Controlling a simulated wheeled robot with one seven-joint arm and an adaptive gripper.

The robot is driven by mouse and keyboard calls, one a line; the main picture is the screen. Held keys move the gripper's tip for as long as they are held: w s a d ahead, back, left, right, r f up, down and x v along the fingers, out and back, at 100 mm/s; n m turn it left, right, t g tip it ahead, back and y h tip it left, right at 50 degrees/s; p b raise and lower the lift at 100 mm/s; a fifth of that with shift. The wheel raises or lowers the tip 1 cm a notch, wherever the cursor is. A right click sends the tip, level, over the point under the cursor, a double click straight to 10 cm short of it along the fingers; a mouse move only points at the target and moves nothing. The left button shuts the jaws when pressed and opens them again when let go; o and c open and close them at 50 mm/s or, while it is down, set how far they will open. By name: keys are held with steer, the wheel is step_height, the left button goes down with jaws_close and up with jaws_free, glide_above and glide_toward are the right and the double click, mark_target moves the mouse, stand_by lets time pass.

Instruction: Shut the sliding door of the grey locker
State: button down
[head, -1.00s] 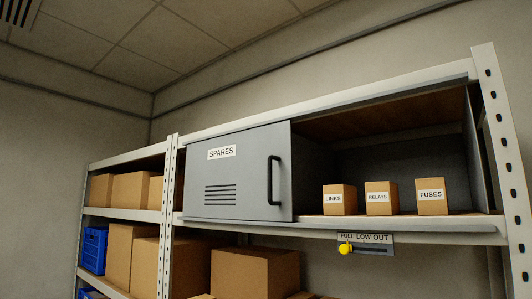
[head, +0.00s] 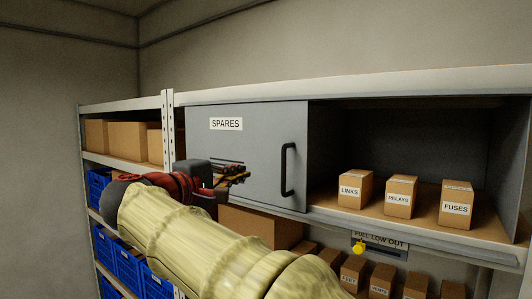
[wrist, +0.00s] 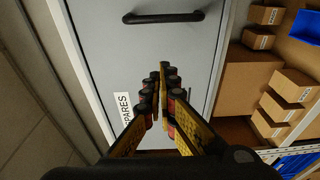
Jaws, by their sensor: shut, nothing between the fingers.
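The grey locker's sliding door (head: 255,150) stands at the left, with a SPARES label (head: 226,124) and a black vertical handle (head: 288,169) near its right edge. The right part of the locker is open. My gripper (head: 246,174) is shut and empty, in front of the door and left of the handle. I cannot tell whether the fingers touch the door.
Boxes labelled LINKS (head: 354,189), RELAYS (head: 400,198) and FUSES (head: 457,204) stand inside the open part. Below the locker's edge hang a sign (head: 380,239) and a yellow knob (head: 358,248). Brown boxes and blue bins (head: 127,252) fill the other shelves.

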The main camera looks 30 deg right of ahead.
steer(key=p, duration=0.3)
glide_toward(270, 159)
steer(key=x, duration=0.4)
steer(key=shift+w+d+f, duration=0.15)
steer(key=s, duration=0.3)
steer(key=shift+s+d+f+p, duration=0.1)
steer(key=shift+s+f+p, duration=0.05)
steer(key=shift+s+p, duration=0.25)
steer(key=shift+s, duration=0.1)
